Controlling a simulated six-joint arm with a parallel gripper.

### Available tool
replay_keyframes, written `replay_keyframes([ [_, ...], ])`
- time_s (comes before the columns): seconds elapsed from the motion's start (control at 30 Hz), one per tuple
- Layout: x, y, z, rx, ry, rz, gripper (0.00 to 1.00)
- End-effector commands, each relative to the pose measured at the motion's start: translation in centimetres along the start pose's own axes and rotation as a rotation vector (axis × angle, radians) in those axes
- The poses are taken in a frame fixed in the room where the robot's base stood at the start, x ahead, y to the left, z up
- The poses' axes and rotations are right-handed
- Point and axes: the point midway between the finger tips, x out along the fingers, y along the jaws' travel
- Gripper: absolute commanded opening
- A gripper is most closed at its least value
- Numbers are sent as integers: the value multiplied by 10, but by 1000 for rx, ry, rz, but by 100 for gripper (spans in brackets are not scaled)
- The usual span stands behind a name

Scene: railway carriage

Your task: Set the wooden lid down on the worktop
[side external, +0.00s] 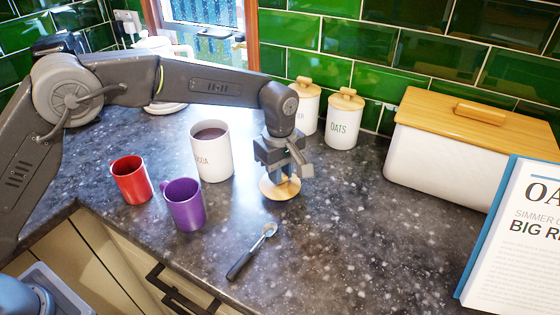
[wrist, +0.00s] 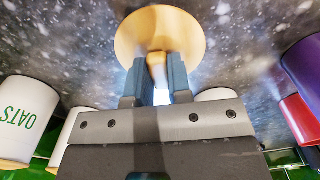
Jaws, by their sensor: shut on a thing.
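My gripper (side external: 284,176) is shut on the knob of the round wooden lid (side external: 270,189) and holds it level, at or just above the dark speckled worktop (side external: 340,220). I cannot tell whether the lid touches the surface. In the wrist view the lid (wrist: 135,32) is beyond the fingertips (wrist: 158,72), with its knob between them. The white cocoa canister (side external: 211,160) stands upright and open just left of my gripper, with brown contents showing.
A red mug (side external: 131,181) and a purple mug (side external: 184,206) stand at the left. A spoon (side external: 250,253) lies in front. The oats canister (side external: 342,122), another lidded canister (side external: 308,105) and a bread bin (side external: 445,160) stand behind. A book (side external: 515,240) is at right. Worktop right of the lid is clear.

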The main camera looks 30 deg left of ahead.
Motion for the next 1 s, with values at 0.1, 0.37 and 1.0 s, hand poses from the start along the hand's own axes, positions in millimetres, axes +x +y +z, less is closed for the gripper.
replay_keyframes([
  [0.1, 6, 0, 0, 0, 0, 2, 0],
  [0.37, 10, 0, 0, 0, 0, 2, 0],
  [1.0, 15, 0, 0, 0, 0, 1, 0],
])
